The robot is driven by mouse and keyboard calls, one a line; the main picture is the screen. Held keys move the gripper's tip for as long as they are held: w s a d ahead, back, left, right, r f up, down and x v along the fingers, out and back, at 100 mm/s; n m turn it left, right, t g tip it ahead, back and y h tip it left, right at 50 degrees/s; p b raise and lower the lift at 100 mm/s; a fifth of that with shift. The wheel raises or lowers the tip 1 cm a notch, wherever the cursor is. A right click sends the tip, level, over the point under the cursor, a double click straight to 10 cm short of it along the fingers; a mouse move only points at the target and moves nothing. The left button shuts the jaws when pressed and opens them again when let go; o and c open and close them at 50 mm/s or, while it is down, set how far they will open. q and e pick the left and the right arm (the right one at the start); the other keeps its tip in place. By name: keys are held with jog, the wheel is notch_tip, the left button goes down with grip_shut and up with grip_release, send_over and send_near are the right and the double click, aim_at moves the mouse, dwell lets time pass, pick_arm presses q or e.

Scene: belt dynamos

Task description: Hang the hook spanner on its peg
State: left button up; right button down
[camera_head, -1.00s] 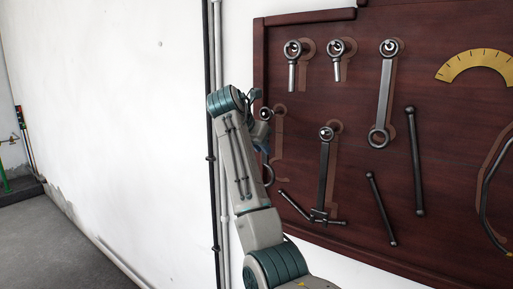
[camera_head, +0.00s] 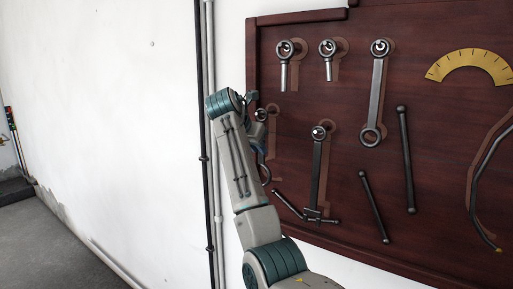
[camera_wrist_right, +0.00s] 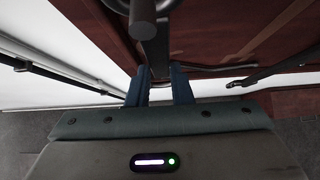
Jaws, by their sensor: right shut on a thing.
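The hook spanner (camera_head: 265,173) is a dark steel tool at the left side of the wooden tool board, partly hidden by my right arm. Its curved hook end shows below my gripper. My right gripper (camera_head: 257,117) is shut on the spanner close to the board. In the right wrist view the shaft (camera_wrist_right: 155,48) runs up from between the blue fingers (camera_wrist_right: 158,82). A round end shows at the top edge there. A lighter painted outline (camera_head: 274,135) lies just right of the spanner. I cannot tell whether the ring is around its peg. My left gripper is out of view.
The wooden board (camera_head: 330,90) carries several hung spanners, a T-handled tool (camera_head: 317,175), rods and a yellow arc gauge (camera_head: 470,65). Its raised left frame stands close beside my gripper. Vertical pipes (camera_head: 209,200) run down the white wall on the left.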

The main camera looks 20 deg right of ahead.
jog(key=c, duration=1.2)
grip_release()
jog(key=shift+s+a, duration=0.1)
jog(key=shift+a, duration=0.05)
